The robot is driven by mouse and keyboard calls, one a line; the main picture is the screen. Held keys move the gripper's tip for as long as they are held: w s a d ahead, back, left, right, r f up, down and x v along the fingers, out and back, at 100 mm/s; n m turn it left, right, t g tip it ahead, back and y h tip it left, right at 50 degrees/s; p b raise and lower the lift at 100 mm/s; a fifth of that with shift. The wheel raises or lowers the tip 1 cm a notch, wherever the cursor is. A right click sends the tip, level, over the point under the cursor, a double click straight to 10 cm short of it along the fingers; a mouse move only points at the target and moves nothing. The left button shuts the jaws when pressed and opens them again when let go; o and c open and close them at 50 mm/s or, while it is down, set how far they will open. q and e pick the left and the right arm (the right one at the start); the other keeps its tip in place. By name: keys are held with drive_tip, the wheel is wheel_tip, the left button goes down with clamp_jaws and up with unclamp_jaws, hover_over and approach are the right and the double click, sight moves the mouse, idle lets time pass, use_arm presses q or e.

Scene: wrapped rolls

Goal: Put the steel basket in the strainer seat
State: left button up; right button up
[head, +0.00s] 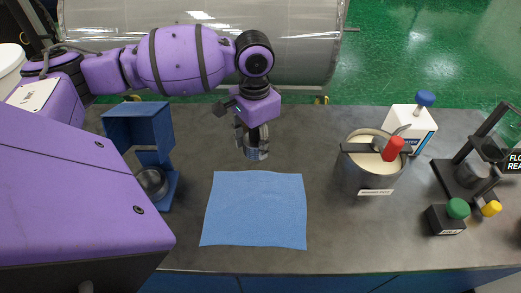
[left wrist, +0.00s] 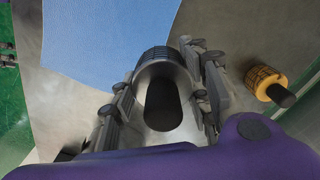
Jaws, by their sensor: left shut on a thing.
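My left gripper (head: 254,152) hangs above the bench, just behind the blue cloth, pointing down. It is shut on a shiny metal piece (head: 258,153), which appears to be the steel basket. In the left wrist view the metal piece (left wrist: 157,70) sits between the fingers, with a dark round part in its middle. A blue stand (head: 140,123) at the left has a round steel cup (head: 152,183) on its base. A black stand (head: 455,180) at the far right also holds a cup-like part. I cannot tell which is the strainer seat. My right gripper is out of view.
A blue cloth (head: 255,210) lies flat in the middle. A steel pot (head: 371,182) of cream liquid stands right of it, with a red-handled tool across it. A button box (head: 443,222) is at right.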

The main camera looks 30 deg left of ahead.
use_arm(q)
drive_tip(key=w+f, duration=0.1)
drive_tip(key=f, duration=0.1)
drive_tip(key=w+a+f, duration=0.1)
drive_tip(key=w, duration=0.1)
drive_tip(key=w+f, duration=0.1)
drive_tip(key=f, duration=0.1)
drive_tip(key=shift+w+a+f+b, duration=0.2)
drive_tip(key=shift+w+f+b, duration=0.05)
drive_tip(key=shift+f+b, duration=0.15)
drive_tip(key=shift+w+f, duration=0.15)
drive_tip(key=shift+f, duration=1.4)
drive_tip(key=shift+f, duration=0.1)
drive_tip(key=o, duration=1.2)
